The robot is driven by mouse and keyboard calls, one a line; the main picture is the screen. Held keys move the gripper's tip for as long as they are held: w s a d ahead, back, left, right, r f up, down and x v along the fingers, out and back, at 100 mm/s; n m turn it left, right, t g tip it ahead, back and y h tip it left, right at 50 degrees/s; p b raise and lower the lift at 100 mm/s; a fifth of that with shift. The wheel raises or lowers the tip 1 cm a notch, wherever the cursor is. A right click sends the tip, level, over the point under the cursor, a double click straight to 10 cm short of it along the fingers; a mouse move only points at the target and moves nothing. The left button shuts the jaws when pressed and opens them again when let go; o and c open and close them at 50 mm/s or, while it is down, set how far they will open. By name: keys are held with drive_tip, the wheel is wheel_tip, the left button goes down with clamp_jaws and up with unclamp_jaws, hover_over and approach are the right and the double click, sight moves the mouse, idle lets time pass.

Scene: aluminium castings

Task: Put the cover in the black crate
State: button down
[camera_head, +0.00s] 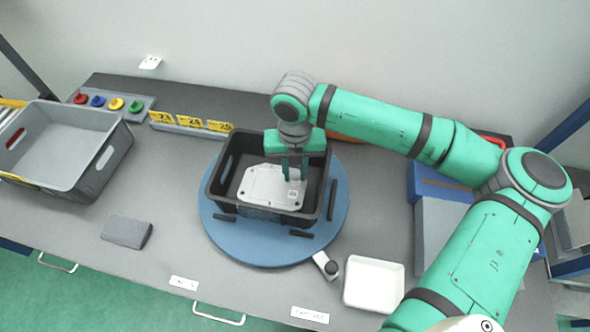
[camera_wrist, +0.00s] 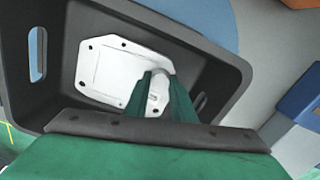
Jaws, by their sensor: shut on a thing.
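The cover (camera_head: 262,186) is a pale, flat metal casting with small holes along its edge. It is within the walls of the black crate (camera_head: 215,188), which stands on a round blue turntable. My gripper (camera_head: 294,178) reaches down into the crate and is shut on the right part of the cover. In the wrist view the cover (camera_wrist: 108,68) lies between the crate walls (camera_wrist: 190,38), and my green fingers (camera_wrist: 158,92) meet its edge. I cannot tell whether the cover touches the crate floor.
A grey crate (camera_head: 118,150) stands at the left, near coloured knobs (camera_head: 98,101) and yellow number signs (camera_head: 190,122). A white tray (camera_head: 373,284) and a small grey block (camera_head: 127,232) lie in front. The blue turntable (camera_head: 245,246) has a clear front edge.

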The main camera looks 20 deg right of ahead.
drive_tip(key=shift+f, duration=0.1)
drive_tip(key=c, duration=1.5)
unclamp_jaws()
drive_tip(key=shift+w, duration=0.1)
drive_tip(key=shift+d, duration=0.1)
wheel_tip(320, 180, up, 12)
drive_tip(key=shift+r, duration=0.15)
